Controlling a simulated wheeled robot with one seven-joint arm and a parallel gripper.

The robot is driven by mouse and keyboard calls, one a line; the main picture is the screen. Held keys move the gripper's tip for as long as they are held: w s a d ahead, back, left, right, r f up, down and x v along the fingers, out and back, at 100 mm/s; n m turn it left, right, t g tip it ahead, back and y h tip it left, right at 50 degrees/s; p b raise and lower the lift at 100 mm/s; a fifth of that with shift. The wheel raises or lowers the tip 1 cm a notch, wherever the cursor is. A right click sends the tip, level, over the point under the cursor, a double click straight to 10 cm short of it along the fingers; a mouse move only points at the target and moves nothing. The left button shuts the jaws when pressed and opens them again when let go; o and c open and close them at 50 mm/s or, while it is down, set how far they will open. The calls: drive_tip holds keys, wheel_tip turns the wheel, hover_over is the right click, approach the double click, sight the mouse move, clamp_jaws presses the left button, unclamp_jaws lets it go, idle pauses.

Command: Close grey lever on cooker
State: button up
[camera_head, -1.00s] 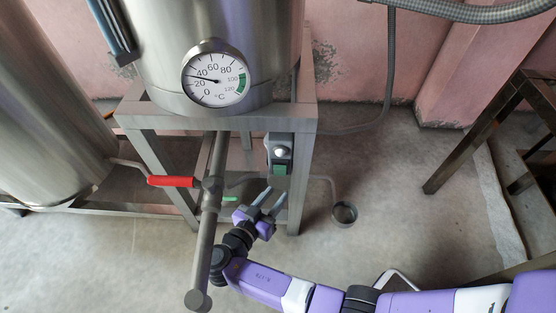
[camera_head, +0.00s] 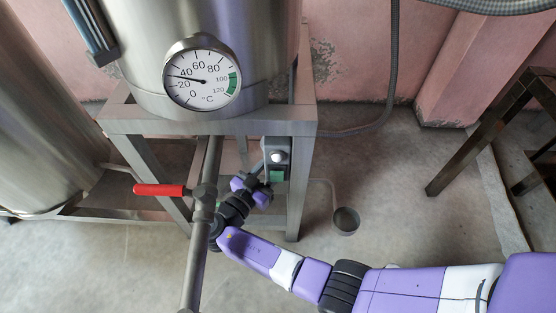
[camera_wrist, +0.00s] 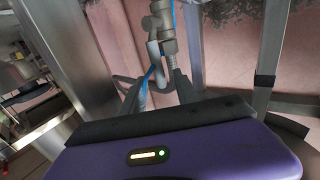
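My gripper (camera_head: 259,172) is under the cooker (camera_head: 190,90), beside the front frame leg, and points away from the head camera. In the wrist view my gripper's fingers (camera_wrist: 158,80) are spread apart. A grey metal valve (camera_wrist: 164,22) on a pipe lies ahead of them, with what looks like its grey lever (camera_wrist: 154,55) hanging down toward the gap between the fingertips. I cannot tell whether a finger touches it. The lever is not clearly visible in the head view. A red-handled lever (camera_head: 160,190) sits on the outlet pipe (camera_head: 200,235), left of my gripper.
A dial thermometer (camera_head: 203,78) is on the cooker's front. A control box (camera_head: 277,158) with a green part hangs on the frame, close to my gripper. The frame leg (camera_head: 298,190) stands just right. A floor drain (camera_head: 346,221) and open floor are further right.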

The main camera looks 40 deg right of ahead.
drive_tip(key=shift+w+d, duration=0.15)
drive_tip(key=shift+d, duration=0.8)
drive_tip(key=shift+c, duration=0.5)
clamp_jaws()
idle(0.3)
